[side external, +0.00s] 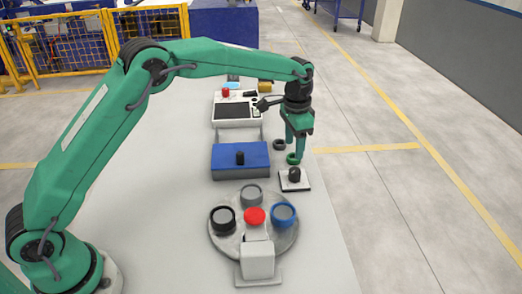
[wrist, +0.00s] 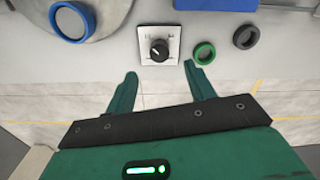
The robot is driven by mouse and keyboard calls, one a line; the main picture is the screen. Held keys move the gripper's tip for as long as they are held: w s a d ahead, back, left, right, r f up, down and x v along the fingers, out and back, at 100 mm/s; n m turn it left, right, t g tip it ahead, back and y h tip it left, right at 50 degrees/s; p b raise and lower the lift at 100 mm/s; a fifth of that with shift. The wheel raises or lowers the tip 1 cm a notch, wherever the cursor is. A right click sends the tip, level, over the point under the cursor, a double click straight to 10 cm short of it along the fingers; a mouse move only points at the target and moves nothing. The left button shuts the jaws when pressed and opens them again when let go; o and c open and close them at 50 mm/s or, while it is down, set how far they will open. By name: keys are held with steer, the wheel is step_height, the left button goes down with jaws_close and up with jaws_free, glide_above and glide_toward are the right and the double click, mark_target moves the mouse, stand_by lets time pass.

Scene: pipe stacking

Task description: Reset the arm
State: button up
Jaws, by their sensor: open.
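My green arm reaches over the table, and my gripper (side external: 296,154) points down near the table's right edge. In the wrist view my gripper (wrist: 160,78) shows its two green fingers spread apart with nothing between them. A green ring (side external: 293,159) lies on the table close to the fingertips; it also shows in the wrist view (wrist: 204,53), just beyond the right finger. A dark grey ring (side external: 279,144) lies beside it, also in the wrist view (wrist: 246,37). A white plate with a black knob (side external: 294,178) sits nearer the side camera, also in the wrist view (wrist: 158,48).
A round grey turntable (side external: 235,247) holds black (side external: 223,219), grey (side external: 251,195) and blue (side external: 283,214) rings around a red cap (side external: 255,216). A blue box with a black knob (side external: 240,160) and a white control panel (side external: 237,110) stand behind. The table's left part is clear.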

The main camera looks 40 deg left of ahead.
steer(key=s+a+r+n+t, duration=0.15)
steer(key=s+a+r, duration=0.25)
steer(key=s+r, duration=0.4)
steer(key=s+a+r+n+t, duration=0.1)
steer(key=s+a+r+n, duration=0.1)
steer(key=s+a+r, duration=0.35)
steer(key=s+a+n+t, duration=0.1)
steer(key=s+a, duration=0.1)
steer(key=s, duration=0.9)
steer(key=s+a+n+t, duration=0.1)
steer(key=s+n+t, duration=0.1)
steer(key=s, duration=0.8)
steer(key=shift+s+a+f, duration=0.25)
steer(key=shift+s+a, duration=0.1)
steer(key=shift+s, duration=0.05)
